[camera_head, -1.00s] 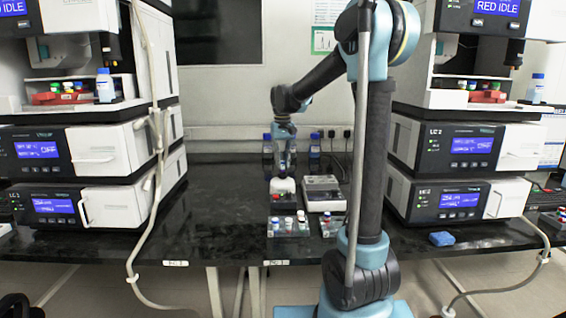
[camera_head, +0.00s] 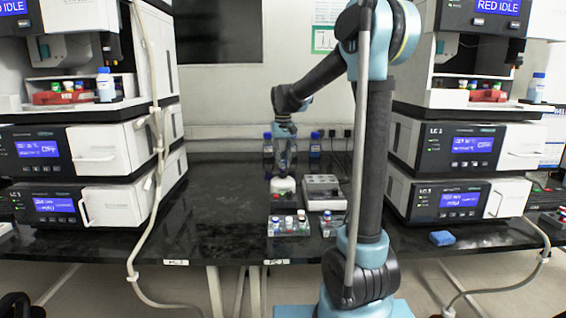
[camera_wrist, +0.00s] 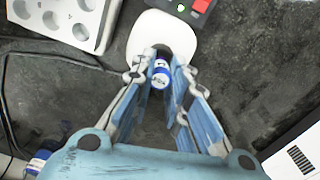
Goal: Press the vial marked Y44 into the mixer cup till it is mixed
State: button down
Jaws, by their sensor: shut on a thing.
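My gripper (camera_wrist: 162,70) is shut on a vial (camera_wrist: 160,76) with a blue cap that carries a white mark, too small to read. The vial sits between the fingertips at the cup opening of the mixer (camera_wrist: 150,27). The mixer has a white rounded body and a dark front panel with a red button and a green one. In the head view, my gripper (camera_head: 284,168) points down over the mixer (camera_head: 283,185), and the vial is hidden there. How deep the vial sits in the cup cannot be told.
A grey block with round wells (camera_head: 322,192) stands right of the mixer. A rack of several capped vials (camera_head: 288,231) is in front, with a smaller rack (camera_head: 331,228) beside it. Blue-capped bottles (camera_head: 315,146) stand behind. Instrument stacks (camera_head: 95,150) flank both sides. The bench at left is clear.

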aim_at(283, 161)
jog(key=shift+f, duration=1.15)
dwell(1.7)
dwell(2.8)
jog(key=shift+r, duration=3.05)
